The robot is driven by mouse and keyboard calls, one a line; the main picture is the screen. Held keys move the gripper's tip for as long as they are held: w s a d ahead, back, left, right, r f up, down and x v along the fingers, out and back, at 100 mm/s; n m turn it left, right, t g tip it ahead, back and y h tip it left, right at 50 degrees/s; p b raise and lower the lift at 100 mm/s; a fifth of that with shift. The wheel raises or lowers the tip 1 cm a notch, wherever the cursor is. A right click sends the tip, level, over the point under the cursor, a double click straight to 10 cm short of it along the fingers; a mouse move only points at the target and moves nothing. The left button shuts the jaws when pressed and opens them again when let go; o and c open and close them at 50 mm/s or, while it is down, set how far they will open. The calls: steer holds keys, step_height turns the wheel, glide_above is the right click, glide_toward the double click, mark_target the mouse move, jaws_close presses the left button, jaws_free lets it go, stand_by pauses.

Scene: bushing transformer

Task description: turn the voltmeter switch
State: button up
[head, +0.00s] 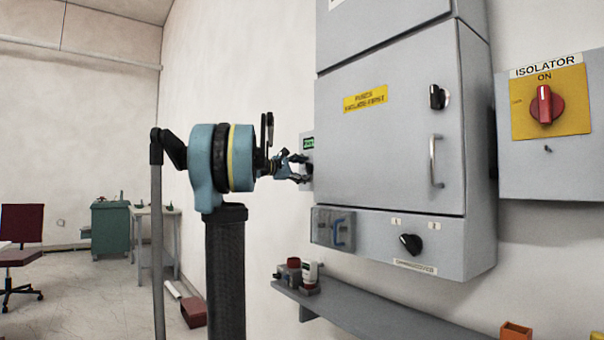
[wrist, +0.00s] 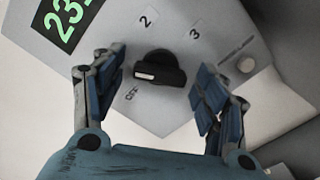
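The voltmeter switch is a black knob (wrist: 158,74) with a white mark at its left end in the wrist view. Labels 2, 3 and OFF surround it on a grey panel, and a green-lit display (wrist: 68,18) is at the upper left. My gripper (wrist: 162,62) is open, with one finger on each side of the knob and visible gaps between. In the head view my gripper (head: 302,169) reaches the small grey voltmeter box (head: 307,149) left of the large cabinet. There the knob is hidden by the fingers.
The large grey cabinet (head: 395,120) stands right of my gripper, with a handle (head: 436,161) and black knobs. A red isolator switch (head: 547,104) is farther right. A shelf (head: 355,308) with small items runs below.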

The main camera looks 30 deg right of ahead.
steer(key=c, duration=0.9)
steer(key=shift+m, duration=0.5)
steer(key=m, duration=0.4)
steer(key=shift+m, duration=0.4)
steer(key=m, duration=0.5)
steer(key=shift+f+m, duration=0.1)
steer(key=shift+m, duration=0.6)
